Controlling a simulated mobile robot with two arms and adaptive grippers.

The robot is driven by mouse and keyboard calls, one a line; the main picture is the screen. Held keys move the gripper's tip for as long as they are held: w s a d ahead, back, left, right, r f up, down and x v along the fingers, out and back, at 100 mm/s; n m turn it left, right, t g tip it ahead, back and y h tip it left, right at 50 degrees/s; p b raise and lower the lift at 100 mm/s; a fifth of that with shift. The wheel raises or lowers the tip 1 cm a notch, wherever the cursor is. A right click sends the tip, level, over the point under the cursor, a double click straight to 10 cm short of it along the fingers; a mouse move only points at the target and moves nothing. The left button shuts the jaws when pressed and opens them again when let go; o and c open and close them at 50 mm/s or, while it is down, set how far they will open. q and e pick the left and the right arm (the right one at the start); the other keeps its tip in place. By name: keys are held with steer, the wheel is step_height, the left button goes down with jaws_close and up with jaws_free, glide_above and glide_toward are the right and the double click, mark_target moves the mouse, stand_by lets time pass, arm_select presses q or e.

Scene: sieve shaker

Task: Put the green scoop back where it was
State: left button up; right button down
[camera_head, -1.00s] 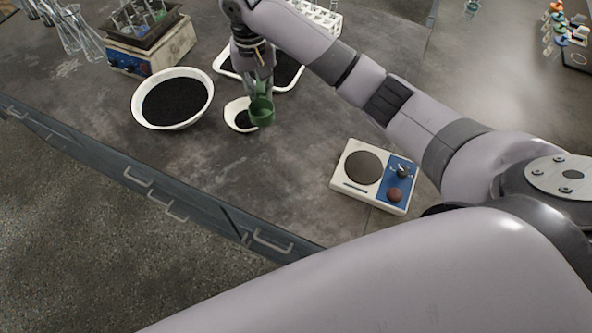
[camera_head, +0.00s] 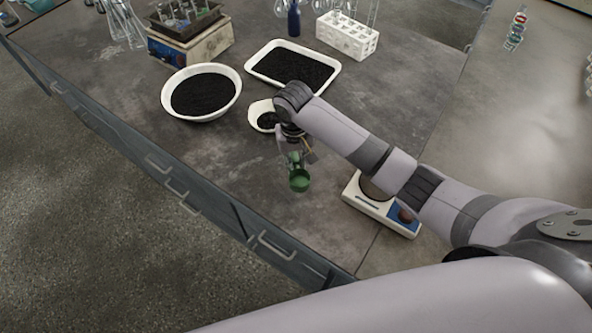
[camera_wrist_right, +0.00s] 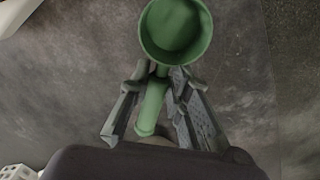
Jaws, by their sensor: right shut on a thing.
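The green scoop (camera_head: 299,181) is in my right gripper (camera_head: 294,158), over the bench in front of the small white dish (camera_head: 261,117). In the right wrist view the scoop's round cup (camera_wrist_right: 176,30) faces the camera and looks empty. Its handle runs down between the two fingers of my right gripper (camera_wrist_right: 160,98), which are shut on it. The small dish holds dark grains and is partly hidden by my right arm. My left gripper is not in view.
A round white bowl (camera_head: 236,104) and a white tray (camera_head: 334,77), both with dark grains, stand behind. A scale (camera_head: 369,207) is right of the scoop, partly under my arm. A white rack (camera_head: 347,42) is at the back. The bench's front left is clear.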

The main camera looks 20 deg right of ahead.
mark_target(296, 173)
steer(key=shift+a+f, duration=0.1)
steer(key=shift+f, duration=0.65)
step_height(296, 173, down, 4)
steer(key=shift+r, duration=0.25)
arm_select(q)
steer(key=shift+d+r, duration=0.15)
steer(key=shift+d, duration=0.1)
arm_select(e)
steer(key=shift+f, duration=0.2)
steer(key=shift+f, duration=0.15)
steer(key=c, duration=1.5)
jaws_free()
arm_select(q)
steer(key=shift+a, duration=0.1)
